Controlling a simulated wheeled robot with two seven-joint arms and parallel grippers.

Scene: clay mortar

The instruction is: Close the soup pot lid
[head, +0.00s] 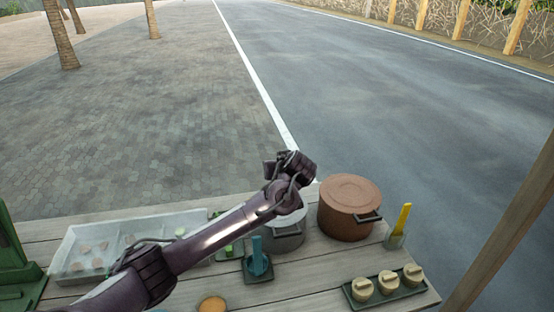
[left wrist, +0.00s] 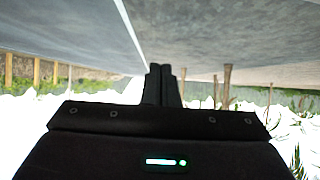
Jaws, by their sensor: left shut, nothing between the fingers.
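A large brown pot (head: 346,215) stands at the right back of the wooden table, with a flat brown lid (head: 350,190) on its top and a dark side handle. A grey metal pot (head: 288,232) stands left of it; my left arm hides much of its top, so I cannot tell whether it is covered. My left gripper (head: 290,163) is raised at the back of the table, left of the brown pot and apart from it. In the left wrist view its fingers (left wrist: 163,72) are together and empty. My right gripper is not in view.
A pale tray (head: 75,240) with small pieces lies at the left. A teal tool on a dark base (head: 257,262), a yellow-handled tool (head: 402,222) and a dark tray (head: 384,287) with several beige lidded cups are nearby. Road lies behind the table.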

